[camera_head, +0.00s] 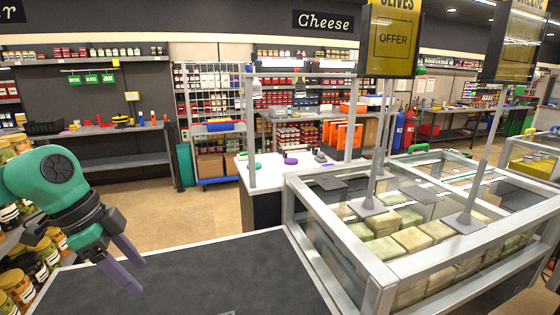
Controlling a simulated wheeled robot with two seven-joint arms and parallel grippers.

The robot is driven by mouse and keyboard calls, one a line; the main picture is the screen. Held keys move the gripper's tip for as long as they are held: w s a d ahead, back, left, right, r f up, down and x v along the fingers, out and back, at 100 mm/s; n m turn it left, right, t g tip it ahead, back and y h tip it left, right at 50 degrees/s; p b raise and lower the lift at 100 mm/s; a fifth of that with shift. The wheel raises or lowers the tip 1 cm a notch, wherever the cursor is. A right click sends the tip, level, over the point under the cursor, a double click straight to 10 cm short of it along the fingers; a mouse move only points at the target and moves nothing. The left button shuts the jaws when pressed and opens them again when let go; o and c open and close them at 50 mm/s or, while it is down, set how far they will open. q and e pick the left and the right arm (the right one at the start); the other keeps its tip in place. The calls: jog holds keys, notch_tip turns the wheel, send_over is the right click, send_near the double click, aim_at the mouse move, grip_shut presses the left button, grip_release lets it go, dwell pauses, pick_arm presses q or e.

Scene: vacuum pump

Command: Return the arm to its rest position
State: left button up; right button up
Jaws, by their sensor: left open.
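My left arm comes in from the left in green and dark grey. My left gripper (131,265) is open and empty, its two purple-grey fingers spread and pointing down to the right. It is over the left part of the dark counter top (200,275), apart from any object I can make out. My right gripper is not in view.
A glass-sided display case (300,205) with pale blocks stands at the right. Jars (18,285) fill shelves at the lower left, close to my left arm. A white counter (245,172) stands beyond. The dark counter top is mostly clear.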

pick_arm(q)
jog(key=w+d+f+t+h, duration=0.3)
jog(key=w+t+h, duration=0.35)
jog(key=t, duration=0.25)
jog(key=a+f+n+t+y, duration=0.4)
jog(key=a+f+n+y, duration=0.5)
jog(key=f+n+y, duration=0.15)
jog(key=s+d+f+g+h, duration=0.1)
jog(key=s+d+f+g, duration=0.45)
jog(key=s+f, duration=0.4)
jog(key=s+d+f+g, duration=0.4)
jog(key=s+f+g, duration=0.3)
jog(key=s, duration=0.4)
notch_tip(320, 180, down, 29)
jog(key=s+b, duration=0.2)
jog(key=b, duration=0.4)
jog(key=s+a+f+b, duration=0.1)
jog(key=s+f+b, duration=0.1)
jog(key=s+f, duration=0.6)
jog(key=s+a+f+g+b, duration=0.1)
jog(key=s+a+f+b, duration=0.1)
jog(key=s+f, duration=0.6)
notch_tip(320, 180, down, 2)
jog(key=shift+s+f+b, duration=0.2)
jog(key=shift+s+b, duration=0.1)
jog(key=shift+s, duration=0.05)
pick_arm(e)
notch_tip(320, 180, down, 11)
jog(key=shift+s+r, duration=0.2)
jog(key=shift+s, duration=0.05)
